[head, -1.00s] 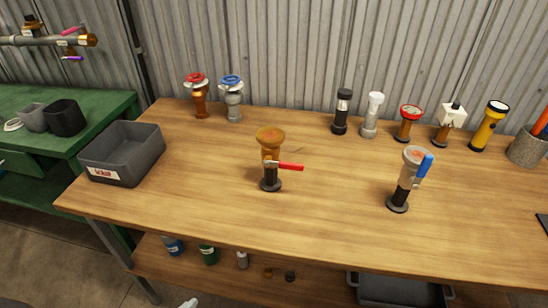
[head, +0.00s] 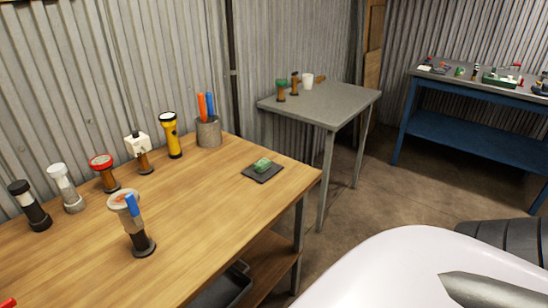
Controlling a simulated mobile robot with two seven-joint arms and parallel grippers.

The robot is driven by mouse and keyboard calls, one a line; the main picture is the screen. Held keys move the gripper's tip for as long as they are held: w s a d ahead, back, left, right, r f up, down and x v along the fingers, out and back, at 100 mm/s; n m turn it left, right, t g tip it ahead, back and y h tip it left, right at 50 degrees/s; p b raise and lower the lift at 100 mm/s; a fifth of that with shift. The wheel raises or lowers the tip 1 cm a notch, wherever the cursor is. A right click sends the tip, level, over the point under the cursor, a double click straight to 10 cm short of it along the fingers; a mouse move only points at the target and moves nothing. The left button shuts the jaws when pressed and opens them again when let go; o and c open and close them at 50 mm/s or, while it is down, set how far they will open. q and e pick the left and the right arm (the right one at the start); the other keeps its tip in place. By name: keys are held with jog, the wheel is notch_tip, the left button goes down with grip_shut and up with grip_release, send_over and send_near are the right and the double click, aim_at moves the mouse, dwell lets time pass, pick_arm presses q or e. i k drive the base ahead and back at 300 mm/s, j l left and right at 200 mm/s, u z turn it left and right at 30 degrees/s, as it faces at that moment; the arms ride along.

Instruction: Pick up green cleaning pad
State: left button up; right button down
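The green cleaning pad (head: 263,164) is a small green block. It lies on a dark flat tray (head: 254,174) near the right end of the wooden workbench (head: 205,225). Nothing touches the pad from above. Neither of my gripper's fingertips can be made out in the head view.
A holder (head: 208,132) with orange and blue sticks, a yellow flashlight (head: 171,135) and several fittings stand along the bench's back. A valve with a blue handle (head: 131,222) stands nearer the front. A grey table (head: 325,102) and a blue workbench (head: 475,138) stand farther right.

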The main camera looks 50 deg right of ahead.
aim_at(261, 166)
jog(key=z, duration=1.4)
jog(key=u, duration=0.35)
jog(key=i+l+u, duration=0.1)
jog(key=l+u, duration=0.15)
jog(key=u, duration=0.2)
jog(key=l+u, duration=0.3)
jog(key=u, duration=0.15)
jog(key=l+u, duration=0.35)
jog(key=l, duration=0.4)
